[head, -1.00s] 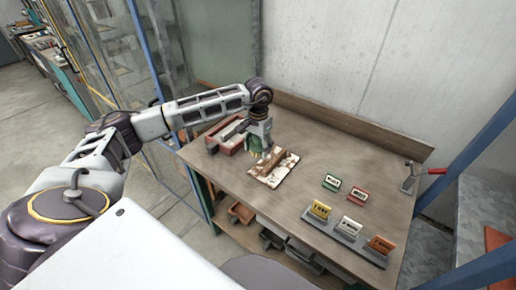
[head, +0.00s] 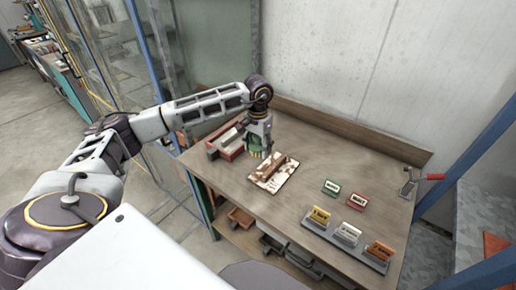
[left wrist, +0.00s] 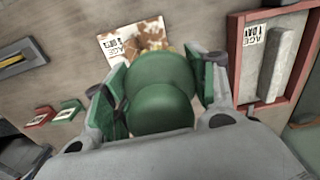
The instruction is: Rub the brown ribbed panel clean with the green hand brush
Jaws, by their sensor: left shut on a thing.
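The brown ribbed panel (head: 279,176) lies on the wooden table, brown with pale white patches still across its surface. A corner of it, mottled brown and white beside a printed label, shows in the left wrist view (left wrist: 150,36). My left gripper (head: 259,148) is shut on the green hand brush (left wrist: 160,92), whose rounded green back fills the space between the fingers. The brush is at the panel's upper left edge in the head view, bristles down. I cannot tell whether the bristles touch the panel. My right gripper is not in view.
A red-rimmed tray (left wrist: 237,60) with a grey block in it stands just left of the brush in the head view. Green and red label cards (head: 331,187) and a rack of cards (head: 346,237) stand to the right. A red-handled tool (head: 434,177) is at the far right.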

